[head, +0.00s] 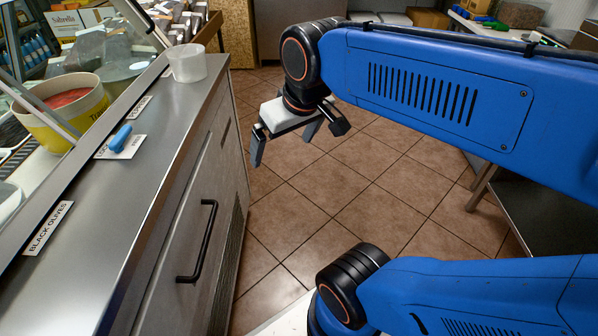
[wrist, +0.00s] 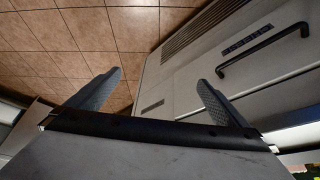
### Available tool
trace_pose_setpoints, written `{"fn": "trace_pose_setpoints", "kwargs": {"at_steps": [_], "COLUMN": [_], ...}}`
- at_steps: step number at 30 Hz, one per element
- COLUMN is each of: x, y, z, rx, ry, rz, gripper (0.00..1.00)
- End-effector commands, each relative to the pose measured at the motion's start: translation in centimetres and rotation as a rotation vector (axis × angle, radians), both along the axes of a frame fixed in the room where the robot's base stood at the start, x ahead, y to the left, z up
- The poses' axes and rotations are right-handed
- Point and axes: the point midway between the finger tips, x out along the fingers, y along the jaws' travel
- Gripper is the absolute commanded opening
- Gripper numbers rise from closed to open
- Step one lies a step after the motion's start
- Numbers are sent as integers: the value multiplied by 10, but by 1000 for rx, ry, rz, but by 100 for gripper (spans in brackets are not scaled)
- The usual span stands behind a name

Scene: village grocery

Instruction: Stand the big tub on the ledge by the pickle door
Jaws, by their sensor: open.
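My gripper (head: 286,142) is open and empty over the aisle floor, to the right of the counter; in the wrist view its two fingers (wrist: 159,78) stand wide apart with nothing between them. A translucent whitish tub (head: 187,64) stands upright on the steel ledge (head: 150,165), near its far end. A large yellow tub (head: 88,118) with red contents sits behind the glass at left. I cannot tell which is the big tub.
Label cards lie along the ledge, one reading BLACK OLIVES (head: 48,228). A blue object (head: 120,138) lies on another card. The glass screen (head: 85,65) rises along the ledge's left. Tiled floor (head: 320,190) is clear beside the counter. A dark table (head: 530,205) stands at right.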

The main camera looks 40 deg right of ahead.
Motion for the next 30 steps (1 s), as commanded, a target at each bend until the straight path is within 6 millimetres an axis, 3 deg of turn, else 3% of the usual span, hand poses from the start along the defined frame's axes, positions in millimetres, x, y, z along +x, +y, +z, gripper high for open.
{"fn": "trace_pose_setpoints", "kwargs": {"at_steps": [3,9,30], "x": [-29,-49,-50], "y": [-3,-4,-4], "z": [-28,-49,-50], "rx": [0,1,1], "ry": [0,1,1], "rz": [-12,-22,-22], "gripper": [99,99,99]}}
